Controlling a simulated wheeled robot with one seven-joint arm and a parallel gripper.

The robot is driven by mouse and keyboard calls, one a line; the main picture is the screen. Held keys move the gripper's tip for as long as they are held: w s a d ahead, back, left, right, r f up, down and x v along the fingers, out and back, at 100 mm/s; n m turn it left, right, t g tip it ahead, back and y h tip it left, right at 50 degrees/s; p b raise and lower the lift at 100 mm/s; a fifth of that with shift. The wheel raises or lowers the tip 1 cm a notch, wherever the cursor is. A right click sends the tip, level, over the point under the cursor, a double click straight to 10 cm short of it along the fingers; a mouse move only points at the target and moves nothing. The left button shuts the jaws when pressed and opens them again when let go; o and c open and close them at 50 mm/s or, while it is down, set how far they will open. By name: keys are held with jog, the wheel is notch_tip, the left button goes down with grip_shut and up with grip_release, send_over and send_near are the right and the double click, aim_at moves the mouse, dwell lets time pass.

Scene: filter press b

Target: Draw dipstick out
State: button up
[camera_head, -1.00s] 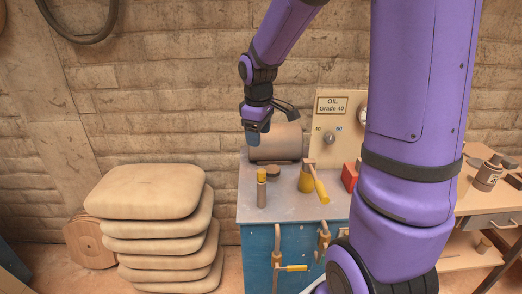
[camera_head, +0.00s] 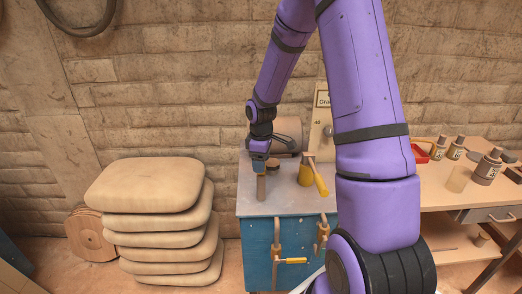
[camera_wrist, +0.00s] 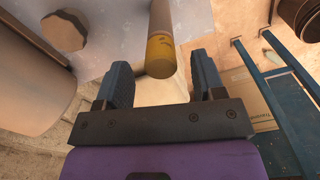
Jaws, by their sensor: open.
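Valves line the blue cabinet (camera_head: 257,250). Stacked sacks (camera_head: 150,184) stand left.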

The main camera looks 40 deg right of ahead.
jog(key=shift+f, duration=2)
jog(key=c, duration=1)
jog(key=shift+r, duration=0.1)
jog(key=shift+r, duration=0.35)
grip_shut()
notch_tip(320, 180, up, 12)
dwell(0.5)
jog(key=shift+r, duration=0.1)
dwell(0.4)
